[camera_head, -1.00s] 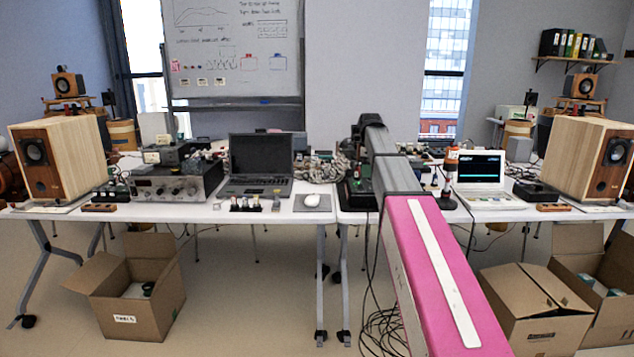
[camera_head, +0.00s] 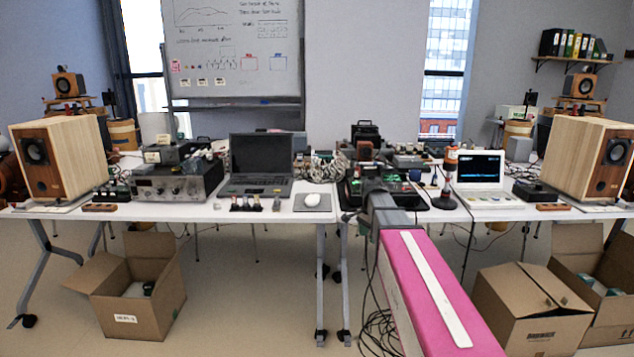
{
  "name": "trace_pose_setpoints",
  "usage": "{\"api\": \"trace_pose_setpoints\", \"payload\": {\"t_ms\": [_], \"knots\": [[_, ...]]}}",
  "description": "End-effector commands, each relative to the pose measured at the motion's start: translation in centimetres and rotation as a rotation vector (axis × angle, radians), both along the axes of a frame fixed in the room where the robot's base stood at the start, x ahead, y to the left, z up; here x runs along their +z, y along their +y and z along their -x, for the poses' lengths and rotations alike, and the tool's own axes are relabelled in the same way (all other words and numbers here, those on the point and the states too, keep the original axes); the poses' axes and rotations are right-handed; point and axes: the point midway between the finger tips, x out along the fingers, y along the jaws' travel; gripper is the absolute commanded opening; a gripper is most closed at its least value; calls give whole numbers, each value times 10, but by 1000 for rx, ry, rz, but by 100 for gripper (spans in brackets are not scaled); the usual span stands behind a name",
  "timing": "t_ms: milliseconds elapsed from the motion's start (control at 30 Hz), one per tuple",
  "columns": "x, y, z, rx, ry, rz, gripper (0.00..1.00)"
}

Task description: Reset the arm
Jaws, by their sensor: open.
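My arm reaches from the lower right toward the table, with a pink link and a grey link beyond it. My gripper (camera_head: 373,188) is at the dark far end of the arm, over the front edge of the table, right of the white mouse. It is small and dark against the equipment behind it. It is open, and I make out nothing held in it. Its fingertips are hard to tell apart, and I cannot tell whether it touches the dark unit (camera_head: 418,188) with green lights behind it.
The table (camera_head: 265,212) carries a laptop (camera_head: 260,158), a mouse (camera_head: 312,199), an amplifier (camera_head: 172,182), a white laptop (camera_head: 480,172) and wooden speakers (camera_head: 75,150) (camera_head: 577,155). Cables hang below the table near my arm.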

Motion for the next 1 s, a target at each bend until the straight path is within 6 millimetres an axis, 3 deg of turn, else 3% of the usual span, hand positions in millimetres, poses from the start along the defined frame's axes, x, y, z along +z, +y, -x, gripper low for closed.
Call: {"api": "trace_pose_setpoints", "payload": {"t_ms": [33, 200, 500, 700, 1000], "knots": [[-21, 0, 25, 77, 5, 0, 51], [-76, 0, 78, 357, 3, 0, 51], [-146, 0, 172, 821, 1, 1, 51], [-166, 0, 203, 995, -1, 3, 51], [-170, 0, 206, 1032, -4, 4, 51]]}}
